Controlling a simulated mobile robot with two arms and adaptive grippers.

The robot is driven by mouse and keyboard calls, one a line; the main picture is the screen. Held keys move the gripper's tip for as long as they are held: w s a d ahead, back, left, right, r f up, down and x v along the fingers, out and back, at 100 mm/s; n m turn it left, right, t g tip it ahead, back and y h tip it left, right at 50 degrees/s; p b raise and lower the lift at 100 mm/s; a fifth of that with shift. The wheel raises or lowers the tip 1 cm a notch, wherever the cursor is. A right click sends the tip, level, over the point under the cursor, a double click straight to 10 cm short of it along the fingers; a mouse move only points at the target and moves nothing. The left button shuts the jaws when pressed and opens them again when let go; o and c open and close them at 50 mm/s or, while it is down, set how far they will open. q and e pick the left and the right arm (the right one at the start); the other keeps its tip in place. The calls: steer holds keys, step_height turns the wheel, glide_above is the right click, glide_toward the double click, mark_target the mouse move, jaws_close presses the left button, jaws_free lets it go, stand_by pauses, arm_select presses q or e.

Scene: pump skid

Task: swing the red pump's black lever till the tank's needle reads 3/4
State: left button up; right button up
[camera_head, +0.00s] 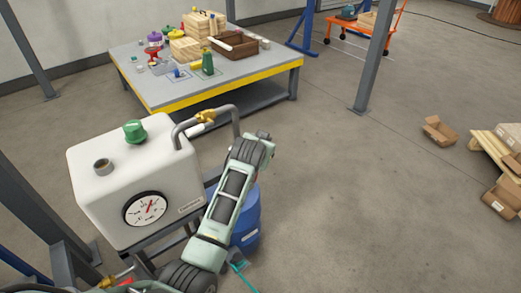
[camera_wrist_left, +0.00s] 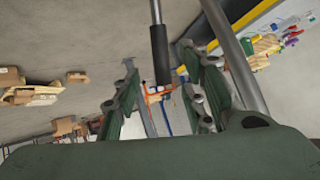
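The white tank (camera_head: 95,165) stands at left in the head view. Its round dial (camera_head: 145,209) has a red needle (camera_head: 150,206) pointing up and slightly right; the markings are too small to read. A small red part (camera_head: 125,281), perhaps the pump, shows at the bottom edge, mostly cut off. In the left wrist view, the black lever grip (camera_wrist_left: 160,55) on a steel rod lies between the spread fingers of my left gripper (camera_wrist_left: 158,92), with gaps on both sides. I cannot make out this gripper in the head view. My right gripper is not in view.
A grey pipe (camera_head: 238,122) with a brass valve (camera_head: 206,116) rises beside the tank. A blue drum (camera_head: 247,215) stands partly behind my arm. The workbench (camera_head: 165,92) holds several items. Cartons (camera_head: 440,131) lie at right; floor between is clear.

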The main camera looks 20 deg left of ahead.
arm_select(q)
steer(key=shift+v, duration=1.65)
